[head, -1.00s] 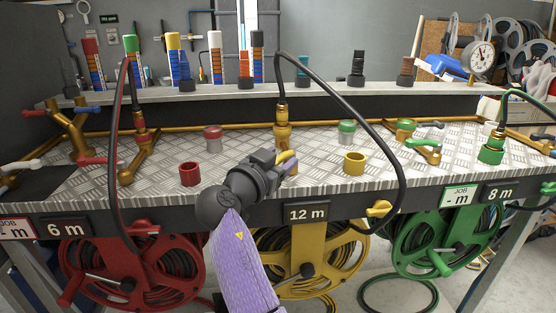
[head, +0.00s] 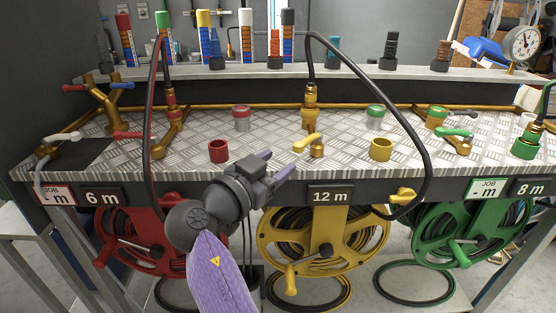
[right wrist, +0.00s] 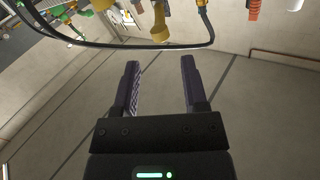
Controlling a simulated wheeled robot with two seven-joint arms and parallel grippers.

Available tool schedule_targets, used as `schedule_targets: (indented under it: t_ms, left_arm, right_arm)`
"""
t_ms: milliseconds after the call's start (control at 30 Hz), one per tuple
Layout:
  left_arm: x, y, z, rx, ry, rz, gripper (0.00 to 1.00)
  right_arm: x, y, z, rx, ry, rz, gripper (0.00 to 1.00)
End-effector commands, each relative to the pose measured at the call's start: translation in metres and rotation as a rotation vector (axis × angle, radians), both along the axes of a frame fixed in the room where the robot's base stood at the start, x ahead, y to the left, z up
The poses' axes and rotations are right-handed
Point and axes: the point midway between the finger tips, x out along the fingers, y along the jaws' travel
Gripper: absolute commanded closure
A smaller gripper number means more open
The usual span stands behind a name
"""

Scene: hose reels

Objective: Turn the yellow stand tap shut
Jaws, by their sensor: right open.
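The yellow stand tap (head: 316,150) stands on the tread-plate bench top, a brass body with a yellow lever (head: 304,142). The lever lies slanted across the top of the body, its grip end toward the lower left. My right gripper (head: 280,163) is just left of and nearer than the tap, with its purple fingers apart and empty. In the right wrist view the two fingers (right wrist: 160,65) are spread with nothing between them. Yellow parts show beyond them there, but I cannot tell which one is the tap. My left gripper is not in view.
A yellow cup (head: 381,150) stands right of the tap and a red cup (head: 218,151) left of it. A brass hose fitting (head: 310,103) with a black hose (head: 408,130) rises behind the tap. The yellow reel (head: 350,240) hangs below the bench edge.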

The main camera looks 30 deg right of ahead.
Motion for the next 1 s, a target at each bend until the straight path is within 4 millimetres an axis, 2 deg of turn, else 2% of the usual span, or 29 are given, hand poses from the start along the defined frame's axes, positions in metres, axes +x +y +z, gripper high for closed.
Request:
schedule_targets:
  t_ms: [33,100,233,300,367,433,500,567,667,700,800,900,1000]
  left_arm:
    - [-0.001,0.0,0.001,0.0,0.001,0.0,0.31]
    - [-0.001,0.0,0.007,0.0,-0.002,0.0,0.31]
    - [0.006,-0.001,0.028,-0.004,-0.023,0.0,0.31]
    - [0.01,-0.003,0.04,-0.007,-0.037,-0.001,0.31]
    - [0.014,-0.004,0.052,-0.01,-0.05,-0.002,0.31]
    - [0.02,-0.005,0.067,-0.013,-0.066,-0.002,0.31]
    - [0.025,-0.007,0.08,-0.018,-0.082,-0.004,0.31]
    - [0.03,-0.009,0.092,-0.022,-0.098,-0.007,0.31]
    - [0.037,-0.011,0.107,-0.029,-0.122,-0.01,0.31]
    - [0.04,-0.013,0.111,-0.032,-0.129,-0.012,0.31]
    - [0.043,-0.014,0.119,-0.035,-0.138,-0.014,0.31]
    - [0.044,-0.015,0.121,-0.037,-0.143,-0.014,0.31]
    - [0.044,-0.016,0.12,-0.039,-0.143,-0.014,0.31]
  right_arm:
    - [0.001,0.0,-0.001,0.003,0.005,0.009,0.56]
    - [0.009,0.0,-0.01,0.029,0.032,0.086,0.71]
    - [0.033,0.011,-0.053,0.164,0.093,0.435,0.98]
    - [0.036,0.026,-0.073,0.265,0.073,0.653,1.0]
    - [0.03,0.041,-0.083,0.37,0.008,0.841,1.0]
    - [0.012,0.054,-0.079,0.504,-0.135,1.023,1.0]
    - [-0.012,0.054,-0.064,0.638,-0.332,1.133,1.0]
    - [-0.036,0.042,-0.046,0.746,-0.524,1.156,1.0]
    - [-0.073,0.004,-0.024,0.893,-0.822,1.066,1.0]
    - [-0.086,-0.013,-0.02,0.938,-0.914,1.002,1.0]
    - [-0.11,-0.047,-0.02,1.009,-1.069,0.841,1.0]
    - [-0.122,-0.064,-0.025,1.04,-1.136,0.743,1.0]
    - [-0.119,-0.07,-0.026,1.047,-1.152,0.719,1.0]
